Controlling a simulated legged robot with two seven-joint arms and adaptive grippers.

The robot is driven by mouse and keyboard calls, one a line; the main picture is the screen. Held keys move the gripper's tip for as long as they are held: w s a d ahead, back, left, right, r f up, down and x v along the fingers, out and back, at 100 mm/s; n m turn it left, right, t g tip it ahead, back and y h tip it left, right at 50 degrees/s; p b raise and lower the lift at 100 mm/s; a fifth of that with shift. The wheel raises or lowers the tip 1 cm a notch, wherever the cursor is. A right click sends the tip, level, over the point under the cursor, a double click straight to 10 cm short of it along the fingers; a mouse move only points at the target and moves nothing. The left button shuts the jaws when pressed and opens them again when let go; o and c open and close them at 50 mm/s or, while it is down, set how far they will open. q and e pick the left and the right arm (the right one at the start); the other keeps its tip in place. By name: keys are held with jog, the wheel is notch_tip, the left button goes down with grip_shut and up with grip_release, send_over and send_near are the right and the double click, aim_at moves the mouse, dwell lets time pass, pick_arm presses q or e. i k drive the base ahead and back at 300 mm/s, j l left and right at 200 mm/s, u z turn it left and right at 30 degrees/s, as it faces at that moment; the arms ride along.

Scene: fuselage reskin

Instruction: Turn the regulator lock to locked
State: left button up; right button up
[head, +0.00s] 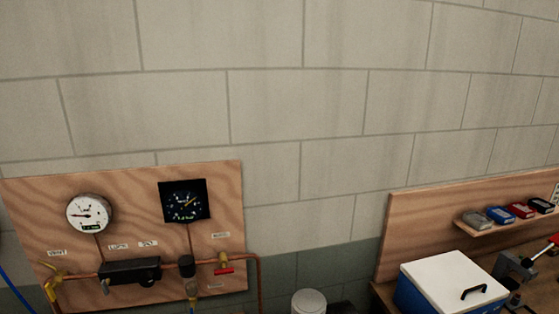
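A wooden panel (140,228) on the left of the head view carries copper pipes and valves. A black box-shaped unit (130,271) sits on the pipe, with small parts below it that are too small to read. A small dark cylindrical fitting (186,265) is to its right. I cannot tell which part is the regulator lock or how it is set. A round white gauge (88,214) and a square black dial (185,201) are above. A red-handled valve (223,268) is at right, a yellow valve (53,282) at left. Neither gripper is in view.
A white-lidded blue cooler (455,278) stands on a wooden bench at the lower right. A shelf there holds several small coloured boxes (522,211). A pale round-topped object (309,302) is at the bottom centre. A block wall (300,110) fills the background.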

aim_at(104, 284)
jog(key=k+u, duration=0.1)
jog(key=u, duration=0.85)
jog(key=i+u, duration=0.1)
jog(key=u, duration=0.25)
